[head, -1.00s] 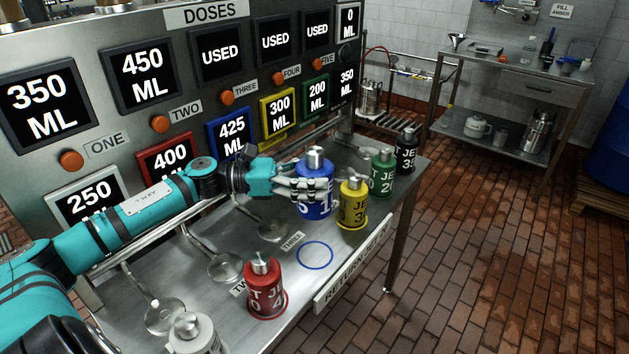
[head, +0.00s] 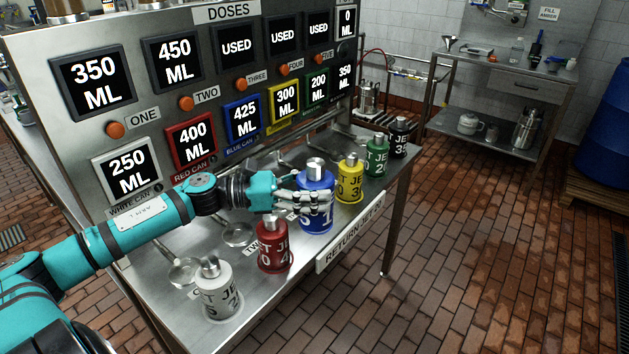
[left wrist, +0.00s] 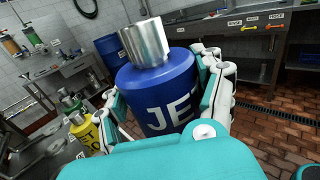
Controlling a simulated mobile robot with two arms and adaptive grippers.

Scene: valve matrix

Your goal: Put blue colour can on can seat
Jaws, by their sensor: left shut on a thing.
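The blue can (head: 317,178) with its silver top stands upright between the red can (head: 273,250) and the yellow can (head: 350,185). My left gripper (head: 305,201) is shut around its body from the left. In the left wrist view the blue can (left wrist: 160,88) sits between the fingers (left wrist: 162,105), tilted in that picture. The blue ring of the can seat is hidden behind the can, which is over that spot at the shelf's front. I cannot tell whether its base touches the shelf.
A white can (head: 215,292), a green can (head: 376,158) and a black can (head: 398,138) stand along the steel shelf. Spoon-like dishes (head: 238,234) lie behind the row. The dose panel (head: 215,75) rises behind. The tiled floor in front is clear.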

